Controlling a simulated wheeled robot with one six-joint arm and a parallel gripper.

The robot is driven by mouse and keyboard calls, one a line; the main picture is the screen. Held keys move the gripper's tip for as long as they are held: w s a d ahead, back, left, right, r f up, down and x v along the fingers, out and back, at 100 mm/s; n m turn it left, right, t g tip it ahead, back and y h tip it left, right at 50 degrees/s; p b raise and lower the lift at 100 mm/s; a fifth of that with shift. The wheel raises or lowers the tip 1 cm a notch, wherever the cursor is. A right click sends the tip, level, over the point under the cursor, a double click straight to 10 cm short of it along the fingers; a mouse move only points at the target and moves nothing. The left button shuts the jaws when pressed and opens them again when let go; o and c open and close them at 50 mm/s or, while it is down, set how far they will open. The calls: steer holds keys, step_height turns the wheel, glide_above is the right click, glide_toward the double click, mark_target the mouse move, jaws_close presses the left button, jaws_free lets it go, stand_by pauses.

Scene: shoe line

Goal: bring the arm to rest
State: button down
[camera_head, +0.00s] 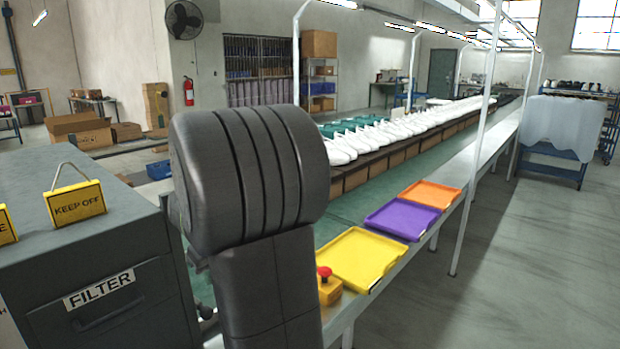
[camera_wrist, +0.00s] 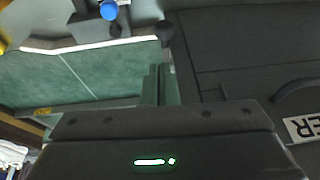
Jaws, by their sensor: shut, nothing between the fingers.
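My gripper (camera_wrist: 160,84) shows in the wrist view, its narrow fingers together with nothing between them. The dark gripper body with a green light lies below them in that picture. The fingers are over the green surface, beside a dark grey cabinet face. In the head view my dark arm stands large in the middle foreground, folded up close to the camera. My gripper cannot be made out in the head view.
A grey filter cabinet (camera_head: 110,300) with a yellow keep-off sign (camera_head: 75,203) stands close at left. Right of my arm are a red stop button (camera_head: 325,272) and yellow (camera_head: 362,258), purple (camera_head: 402,218) and orange (camera_head: 431,194) trays. White shoes (camera_head: 400,133) line the conveyor. Floor at right is clear.

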steer(key=shift+s+d+b+x, duration=0.15)
steer(key=shift+b+x, duration=0.25)
steer(key=shift+x, duration=1.05)
steer(key=shift+s+d+b+x, duration=0.1)
steer(key=shift+b+x, duration=0.3)
steer(key=shift+x, duration=1.05)
steer(key=shift+s+d+b+x, duration=0.15)
steer(key=shift+b+x, duration=0.25)
steer(key=shift+x, duration=1)
steer(key=shift+a+f, duration=0.15)
steer(key=shift+f, duration=0.05)
